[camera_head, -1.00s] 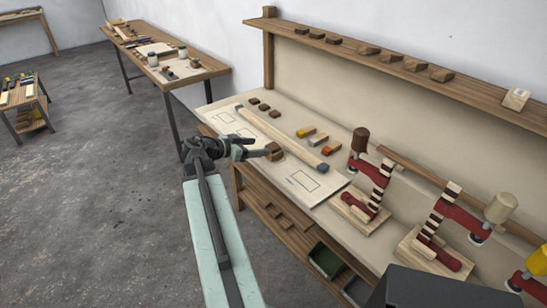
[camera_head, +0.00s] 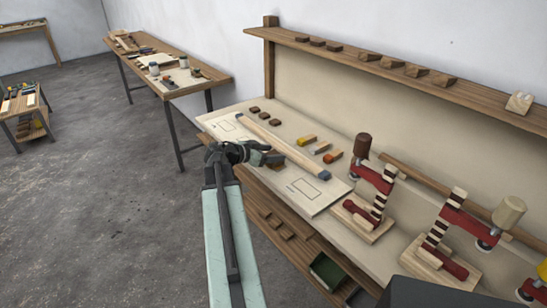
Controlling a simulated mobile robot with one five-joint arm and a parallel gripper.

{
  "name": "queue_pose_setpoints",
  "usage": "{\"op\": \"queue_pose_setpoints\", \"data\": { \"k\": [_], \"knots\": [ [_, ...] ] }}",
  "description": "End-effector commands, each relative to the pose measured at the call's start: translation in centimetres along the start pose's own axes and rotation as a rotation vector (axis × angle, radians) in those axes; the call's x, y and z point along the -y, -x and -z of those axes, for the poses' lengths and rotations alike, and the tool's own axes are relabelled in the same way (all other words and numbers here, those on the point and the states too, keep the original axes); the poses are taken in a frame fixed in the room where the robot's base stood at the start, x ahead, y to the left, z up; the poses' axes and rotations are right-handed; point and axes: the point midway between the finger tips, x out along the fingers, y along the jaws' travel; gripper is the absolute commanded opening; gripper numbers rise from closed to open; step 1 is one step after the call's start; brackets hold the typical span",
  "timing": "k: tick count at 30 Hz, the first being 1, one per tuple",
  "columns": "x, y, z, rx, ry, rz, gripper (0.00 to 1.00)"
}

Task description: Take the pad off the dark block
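My gripper (camera_head: 262,153) is over the near edge of the pale board on the workbench, pointing right. A brown block (camera_head: 274,159) is at its fingertips, partly covered by them. I cannot tell whether the fingers touch or hold it, or whether a pad lies on it. Three small dark blocks (camera_head: 267,117) lie in a row at the back of the board. To the right are a yellow-ended block (camera_head: 307,140), a grey-ended block (camera_head: 321,148) and an orange-ended block (camera_head: 333,156). No separate pad can be made out.
A long pale bar (camera_head: 285,148) with a blue-grey end lies across the board (camera_head: 318,198), just behind my gripper. Red clamps on wooden bases (camera_head: 360,222) stand to the right. A shelf (camera_head: 400,72) with several brown blocks runs above the bench. Open floor lies left.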

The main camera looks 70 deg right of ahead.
Motion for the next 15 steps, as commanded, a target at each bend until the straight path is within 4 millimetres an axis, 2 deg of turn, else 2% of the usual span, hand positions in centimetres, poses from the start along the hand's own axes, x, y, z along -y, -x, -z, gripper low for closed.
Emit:
{"op": "queue_pose_setpoints", "data": {
  "k": [1, 6, 15],
  "knots": [
    [-0.01, 0.01, 0.02, 0.000, 0.000, 0.000, 0.50],
    [-0.02, 0.01, 0.02, 0.000, 0.000, -0.001, 0.02],
    [-0.05, 0.04, 0.39, 0.000, -0.001, -0.002, 0.02]
  ]
}}
